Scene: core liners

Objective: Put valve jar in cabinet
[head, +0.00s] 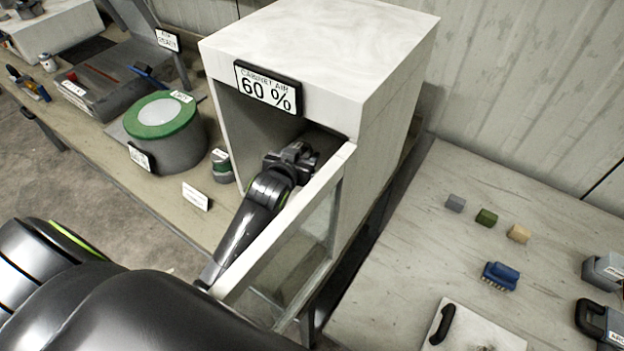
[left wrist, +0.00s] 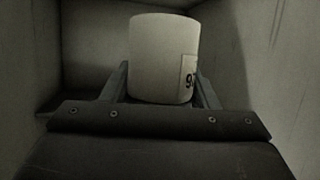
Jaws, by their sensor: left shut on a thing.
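The white cabinet (head: 384,100) stands on the bench with its glass-paned door (head: 300,240) swung open toward me. My left gripper (head: 300,155) reaches in through the open front; its fingertips are partly hidden by the cabinet in the head view. In the left wrist view, the left gripper (left wrist: 162,98) is shut on a pale cylindrical jar (left wrist: 158,55) with a partly visible label showing a 9. The jar is upright between the fingers, inside the dim cabinet. The jar is hidden in the head view. My right gripper is not in view.
A sign reading "CABINET AIR 60 %" (head: 268,88) hangs at the cabinet's upper front edge. A small lidded jar (head: 221,166) and a green-topped drum (head: 163,130) stand left of the cabinet.

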